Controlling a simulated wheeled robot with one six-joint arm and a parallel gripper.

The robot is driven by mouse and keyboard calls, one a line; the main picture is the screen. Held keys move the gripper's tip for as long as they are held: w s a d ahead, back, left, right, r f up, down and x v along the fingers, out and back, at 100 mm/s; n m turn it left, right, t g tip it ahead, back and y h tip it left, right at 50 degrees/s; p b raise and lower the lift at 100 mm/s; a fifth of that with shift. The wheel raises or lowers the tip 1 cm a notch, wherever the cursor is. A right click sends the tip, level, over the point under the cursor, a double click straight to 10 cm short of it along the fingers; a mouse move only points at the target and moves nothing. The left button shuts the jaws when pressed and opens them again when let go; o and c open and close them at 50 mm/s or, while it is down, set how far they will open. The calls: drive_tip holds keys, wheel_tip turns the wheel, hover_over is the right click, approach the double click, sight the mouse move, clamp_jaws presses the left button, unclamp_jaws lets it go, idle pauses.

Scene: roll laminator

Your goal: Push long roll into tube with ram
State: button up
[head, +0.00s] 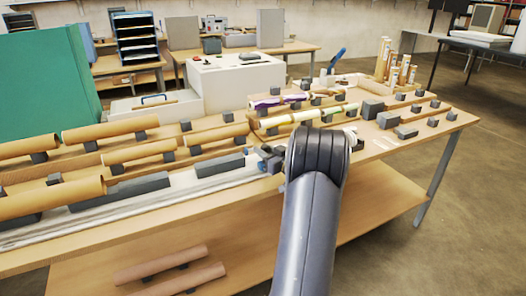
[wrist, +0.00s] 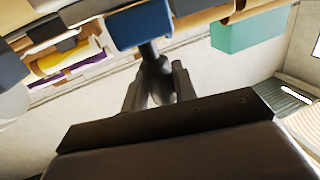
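My gripper (wrist: 159,78) has its two fingers on either side of a dark post under a blue block, which looks like the ram (wrist: 140,24). The post fills the gap between the fingers. In the head view my arm covers most of the gripper; a small blue-grey part of the ram (head: 268,158) shows at the right end of the pale rail. A large brown tube (head: 50,197) lies at the rail's left, its open end facing right. A cream roll (head: 288,121) lies behind my arm; I cannot tell if it is the long roll.
Grey blocks (head: 140,185) stand along the rail (head: 75,220). Several brown tubes (head: 140,150) rest on grey supports behind it. A purple-banded roll (head: 275,101) and a white machine (head: 237,80) are farther back. More tubes (head: 160,264) lie on the lower shelf.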

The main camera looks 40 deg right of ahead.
drive_tip(key=o, duration=0.4)
drive_tip(key=shift+s+d, duration=0.1)
drive_tip(key=shift+d, duration=0.15)
drive_tip(key=s+b, duration=0.1)
drive_tip(key=s, duration=0.9)
drive_tip(key=shift+s+a, duration=0.15)
drive_tip(key=shift+s, duration=0.25)
drive_tip(key=w, duration=1.1)
drive_tip(key=shift+w+a+f, duration=0.1)
drive_tip(key=shift+w+a, duration=0.05)
drive_tip(key=shift+a, duration=0.65)
